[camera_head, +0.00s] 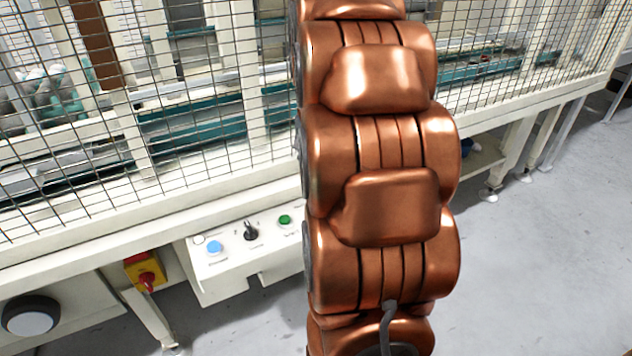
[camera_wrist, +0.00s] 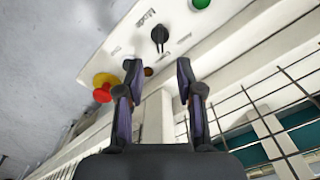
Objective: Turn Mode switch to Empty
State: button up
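The Mode switch (camera_head: 250,231) is a black rotary knob in the middle of a white control panel (camera_head: 232,284), between a blue button (camera_head: 214,247) and a green button (camera_head: 284,220). In the wrist view the knob (camera_wrist: 159,36) stands past my fingertips, roughly in line with the gap between them. The label "Mode" is readable beside it; the position labels are too small to read surely. My gripper (camera_wrist: 157,72) is open and empty, its two dark fingers apart and not touching the knob. In the head view my arm hides the gripper.
A red and yellow emergency stop (camera_head: 145,272) is left of the panel, and a black and white round fitting (camera_head: 30,315) is farther left. A wire mesh fence (camera_head: 70,130) rises behind the panel. Grey floor (camera_head: 535,265) is clear at the right.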

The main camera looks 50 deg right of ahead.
jog(key=shift+r, duration=0.95)
jog(key=shift+a, duration=0.1)
jog(key=s+a+f+n, duration=0.1)
jog(key=a+f+n, duration=0.2)
jog(key=a, duration=0.7)
jog(key=s+a+f+n+g, duration=0.2)
jog(key=s+a+f+n, duration=0.25)
jog(key=s+a, duration=0.4)
jog(key=s+a+f+n+g, duration=0.1)
jog(key=s+a+f+n, duration=0.35)
jog(key=s+a, duration=0.4)
notch_tip(320, 180, up, 27)
jog(key=t+p, duration=0.1)
jog(key=p, duration=2.4)
jog(key=shift+w, duration=0.25)
